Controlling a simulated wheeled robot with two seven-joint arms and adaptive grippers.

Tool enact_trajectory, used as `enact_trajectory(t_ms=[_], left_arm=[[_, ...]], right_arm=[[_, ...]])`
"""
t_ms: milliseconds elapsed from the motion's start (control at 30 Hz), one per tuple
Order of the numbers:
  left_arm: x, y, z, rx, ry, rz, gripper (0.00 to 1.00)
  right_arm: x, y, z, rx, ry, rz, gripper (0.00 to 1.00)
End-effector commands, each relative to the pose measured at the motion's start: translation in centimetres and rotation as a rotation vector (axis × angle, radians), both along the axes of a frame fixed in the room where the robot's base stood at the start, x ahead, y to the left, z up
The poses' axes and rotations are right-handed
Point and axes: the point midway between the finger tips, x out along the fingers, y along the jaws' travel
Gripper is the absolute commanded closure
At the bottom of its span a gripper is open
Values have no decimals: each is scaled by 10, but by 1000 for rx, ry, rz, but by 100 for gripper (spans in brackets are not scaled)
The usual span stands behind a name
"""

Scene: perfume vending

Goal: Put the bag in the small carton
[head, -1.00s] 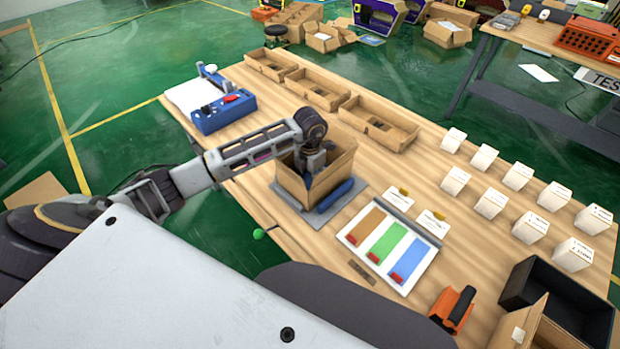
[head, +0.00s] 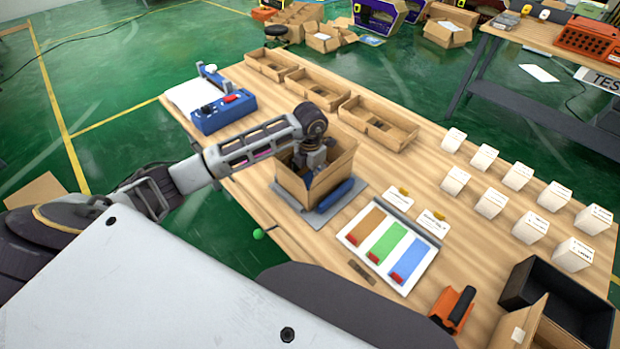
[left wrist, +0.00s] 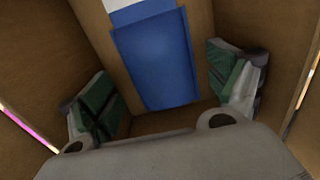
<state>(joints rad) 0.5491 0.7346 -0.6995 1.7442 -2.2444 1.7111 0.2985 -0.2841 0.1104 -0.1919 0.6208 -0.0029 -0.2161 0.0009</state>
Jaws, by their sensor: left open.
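The small carton (head: 293,188) stands open on a grey pad on the wooden table. My left gripper (head: 313,168) points down into its opening. In the left wrist view the gripper (left wrist: 165,92) is open, with its green-padded fingers apart inside the brown carton walls. The blue bag (left wrist: 155,58), with a white strip at its top end, is inside the carton, in the space between and beyond the fingers. Both fingers look clear of it. In the head view the carton and gripper hide most of the bag. My right gripper is not in view.
A blue roll (head: 336,195) lies beside the carton. A board with coloured strips (head: 388,245) is to its right. Several open brown trays (head: 378,124) line the back edge, and several white boxes (head: 490,203) stand at right. A blue device (head: 222,113) is at back left.

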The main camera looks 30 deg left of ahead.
Motion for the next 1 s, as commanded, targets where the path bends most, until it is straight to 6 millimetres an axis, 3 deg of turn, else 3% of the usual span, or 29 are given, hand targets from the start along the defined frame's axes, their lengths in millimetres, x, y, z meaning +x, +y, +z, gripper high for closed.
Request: enact_trajectory(t_ms=[267,600,800,1000], left_arm=[[1,0,40,2,-4,0,10],[1,0,87,0,-2,0,10],[0,0,103,1,-1,-1,10],[0,0,107,0,0,0,10]], right_arm=[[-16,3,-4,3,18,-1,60],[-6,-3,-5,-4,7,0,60],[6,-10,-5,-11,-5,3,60],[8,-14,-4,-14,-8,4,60]])
